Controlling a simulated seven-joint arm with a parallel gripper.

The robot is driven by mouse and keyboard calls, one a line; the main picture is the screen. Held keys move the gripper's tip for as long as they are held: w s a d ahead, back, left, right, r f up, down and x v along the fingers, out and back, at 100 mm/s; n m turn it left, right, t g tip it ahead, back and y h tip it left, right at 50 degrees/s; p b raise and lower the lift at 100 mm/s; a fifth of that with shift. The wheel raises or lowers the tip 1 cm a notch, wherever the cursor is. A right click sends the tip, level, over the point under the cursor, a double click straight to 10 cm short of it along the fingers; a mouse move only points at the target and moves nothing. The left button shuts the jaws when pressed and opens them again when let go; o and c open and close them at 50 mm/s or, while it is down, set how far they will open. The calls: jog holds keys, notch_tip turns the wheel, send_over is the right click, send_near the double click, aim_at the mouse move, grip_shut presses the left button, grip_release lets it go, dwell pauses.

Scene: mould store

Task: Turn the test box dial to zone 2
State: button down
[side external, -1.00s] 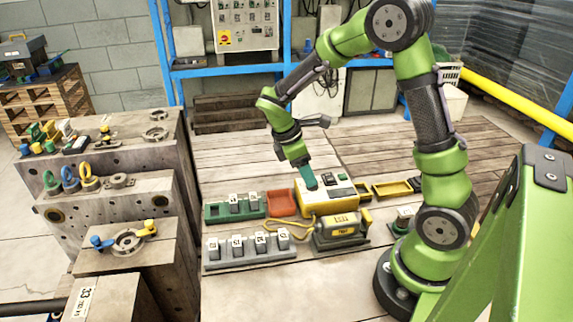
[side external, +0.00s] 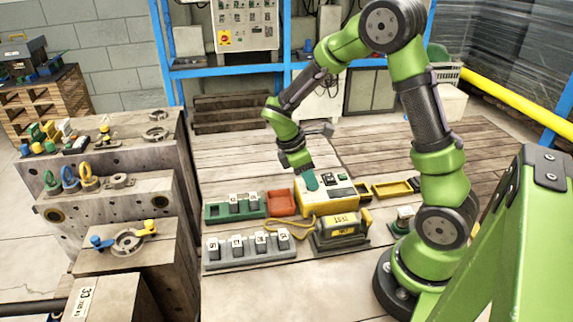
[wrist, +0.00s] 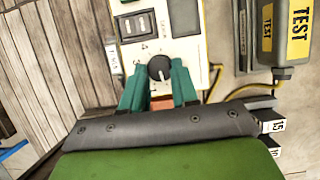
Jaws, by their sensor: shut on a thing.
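The test box (side external: 342,197) is a yellow box with a cream top panel, standing on the wooden bench. In the side view my gripper (side external: 311,182) is down at the left part of the box top and hides the dial. The dial has a small light mark toward its lower edge.
A yellow tray (side external: 392,188) lies right.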

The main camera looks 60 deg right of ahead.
jog(key=shift+m, duration=0.3)
jog(key=m, duration=0.1)
jog(key=m+y, duration=0.1)
jog(key=m, duration=0.1)
jog(key=shift+w+d+m+g, duration=0.15)
jog(key=shift+m+g, duration=0.15)
jog(key=shift+g, duration=0.1)
jog(key=m+y, duration=0.1)
jog(key=m, duration=0.2)
jog(key=shift+d+m+y, duration=0.15)
jog(key=shift+m+y, duration=0.25)
jog(key=m, duration=0.2)
jog(key=m+y, duration=0.1)
jog(key=m, duration=0.1)
jog(key=shift+d+y, duration=0.2)
jog(key=shift+y, duration=0.1)
jog(key=shift+d+m+y, duration=0.15)
jog(key=shift+m+y, duration=0.45)
jog(key=shift+m, duration=1.2)
jog(key=c, duration=0.9)
grip_release()
jog(key=shift+o, duration=0.2)
